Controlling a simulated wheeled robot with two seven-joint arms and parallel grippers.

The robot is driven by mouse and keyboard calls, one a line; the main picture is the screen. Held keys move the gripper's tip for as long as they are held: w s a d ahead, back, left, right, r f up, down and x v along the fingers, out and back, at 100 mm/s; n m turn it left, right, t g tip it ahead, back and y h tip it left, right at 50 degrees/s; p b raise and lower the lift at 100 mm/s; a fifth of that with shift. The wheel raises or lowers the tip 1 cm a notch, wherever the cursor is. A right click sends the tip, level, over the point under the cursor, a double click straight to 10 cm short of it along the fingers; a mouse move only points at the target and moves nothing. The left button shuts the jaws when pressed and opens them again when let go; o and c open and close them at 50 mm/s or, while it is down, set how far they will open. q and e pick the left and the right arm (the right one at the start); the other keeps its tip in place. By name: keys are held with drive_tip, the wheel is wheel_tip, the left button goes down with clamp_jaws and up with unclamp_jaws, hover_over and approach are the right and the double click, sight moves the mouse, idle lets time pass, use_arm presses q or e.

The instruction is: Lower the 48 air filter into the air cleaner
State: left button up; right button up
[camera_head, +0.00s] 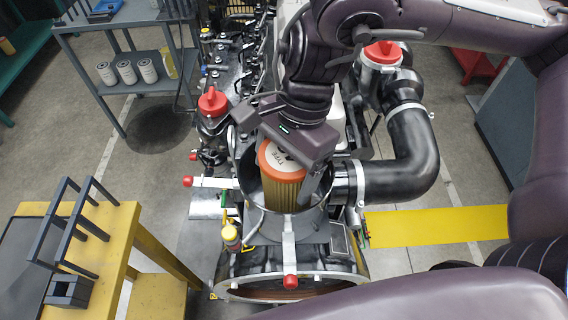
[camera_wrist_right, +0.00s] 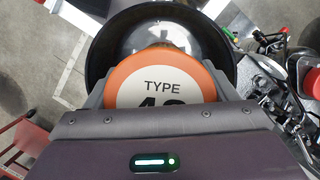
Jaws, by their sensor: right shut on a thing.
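The air filter (camera_head: 283,186) is an upright pleated tan cylinder with an orange rim and a white top printed "TYPE". In the right wrist view the filter top (camera_wrist_right: 158,78) shows "TYPE" above a partly hidden number. My right gripper (camera_head: 287,162) is shut on the filter from above. The filter stands in the mouth of the air cleaner (camera_head: 300,232), a round open housing on the engine, its lower end hidden inside. The dark round wall of the air cleaner (camera_wrist_right: 222,40) surrounds the filter in the right wrist view. My left gripper is not in view.
A black elbow pipe (camera_head: 410,160) joins the air cleaner on the right. Red-handled latches (camera_head: 290,282) stick out around the housing. A red-capped part (camera_head: 212,102) stands behind left. A yellow bench (camera_head: 130,225) is at left; a grey shelf (camera_head: 140,88) holds white canisters.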

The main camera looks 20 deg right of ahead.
drive_tip(key=shift+s+a, duration=0.1)
drive_tip(key=shift+a, duration=0.15)
idle(0.5)
drive_tip(key=o, duration=1.1)
drive_tip(key=shift+c, duration=0.4)
wheel_tip(320, 180, up, 8)
drive_tip(key=p, duration=0.7)
drive_tip(key=shift+p, duration=0.35)
drive_tip(key=shift+f, duration=0.1)
